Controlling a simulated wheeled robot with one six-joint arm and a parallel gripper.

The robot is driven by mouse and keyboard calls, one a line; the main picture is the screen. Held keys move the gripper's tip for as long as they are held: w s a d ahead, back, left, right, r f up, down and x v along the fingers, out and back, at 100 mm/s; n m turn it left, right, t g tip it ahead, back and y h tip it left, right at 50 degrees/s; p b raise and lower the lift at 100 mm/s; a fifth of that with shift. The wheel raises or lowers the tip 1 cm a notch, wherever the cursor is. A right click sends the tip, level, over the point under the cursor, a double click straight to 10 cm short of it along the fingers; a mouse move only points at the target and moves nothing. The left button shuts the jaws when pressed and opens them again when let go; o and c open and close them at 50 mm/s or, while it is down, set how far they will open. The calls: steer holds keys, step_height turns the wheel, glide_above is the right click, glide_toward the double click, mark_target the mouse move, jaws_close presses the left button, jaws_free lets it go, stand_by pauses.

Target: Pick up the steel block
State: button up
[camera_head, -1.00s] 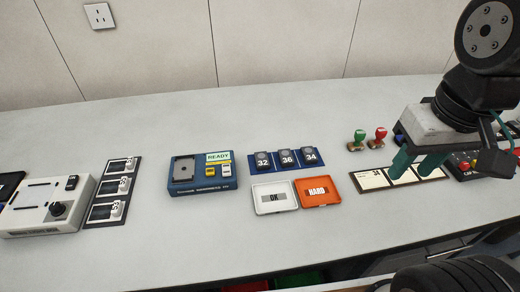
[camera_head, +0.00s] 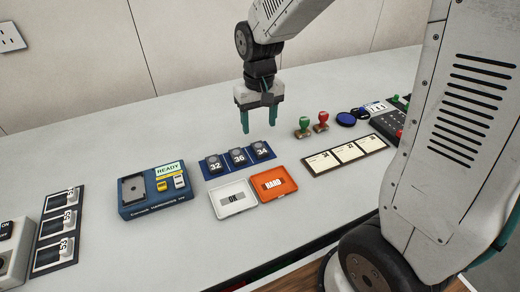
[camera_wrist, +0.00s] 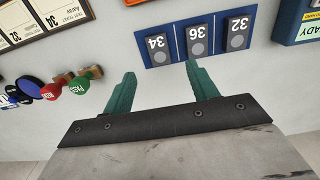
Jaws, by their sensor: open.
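Three dark steel-like blocks marked 32 (camera_head: 214,164), 36 (camera_head: 238,157) and 34 (camera_head: 262,149) sit side by side on a blue tray (camera_head: 207,175). I cannot tell which is the steel block meant. My gripper (camera_head: 258,138) is open and empty, pointing down above the bench near the tray's far right end. In the wrist view, the gripper (camera_wrist: 160,75) shows both teal fingers apart with nothing between them. There, blocks 34 (camera_wrist: 158,49), 36 (camera_wrist: 197,42) and 32 (camera_wrist: 237,36) lie beyond the fingertips.
A white OK tray (camera_head: 221,211) and orange HARD tray (camera_head: 263,193) lie in front. A blue READY tester (camera_head: 140,208) stands left. Green (camera_head: 303,126) and red (camera_head: 321,121) stamps and a card strip (camera_head: 318,170) are right. The bench behind the blue tray is clear.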

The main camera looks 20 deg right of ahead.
mark_target(260, 148)
steer(key=shift+w+f, duration=0.3)
steer(key=shift+f, duration=0.15)
steer(key=f, duration=0.7)
steer(key=shift+s+d+f, duration=0.15)
steer(key=shift+s+f, duration=0.05)
steer(key=shift+f, duration=0.15)
steer(key=c, duration=1.3)
steer(key=shift+o, duration=0.2)
steer(key=shift+r, duration=0.1)
